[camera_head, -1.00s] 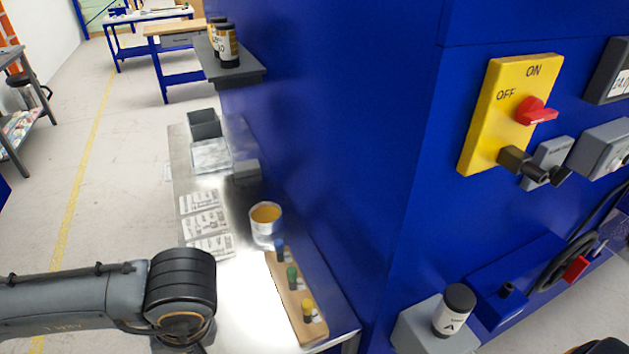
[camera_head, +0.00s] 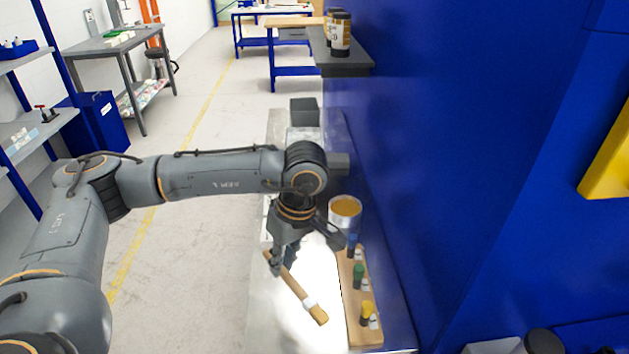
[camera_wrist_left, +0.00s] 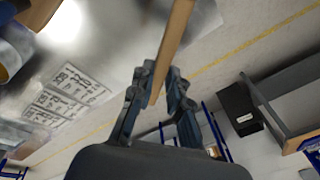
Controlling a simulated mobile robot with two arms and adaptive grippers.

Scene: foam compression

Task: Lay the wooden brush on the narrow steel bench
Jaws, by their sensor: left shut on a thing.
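The wooden brush (camera_head: 295,287) has a light wooden handle, a white collar and tan bristles. My left gripper (camera_head: 276,262) is shut on its handle near the end, and the bristles point down to the lower right. In the left wrist view the handle (camera_wrist_left: 175,40) runs up from between the fingers (camera_wrist_left: 158,100). The narrow steel bench (camera_head: 262,318) lies below, shiny and bright, along the blue machine wall. The brush shows over the bench; whether it touches the surface I cannot tell. My right gripper is not in view.
A can with yellow contents (camera_head: 345,208) and a wooden board (camera_head: 364,328) with several coloured-cap items stand on the bench's right side. A dark bin (camera_head: 304,112) stands at the far end. The blue wall (camera_head: 450,150) closes the right side.

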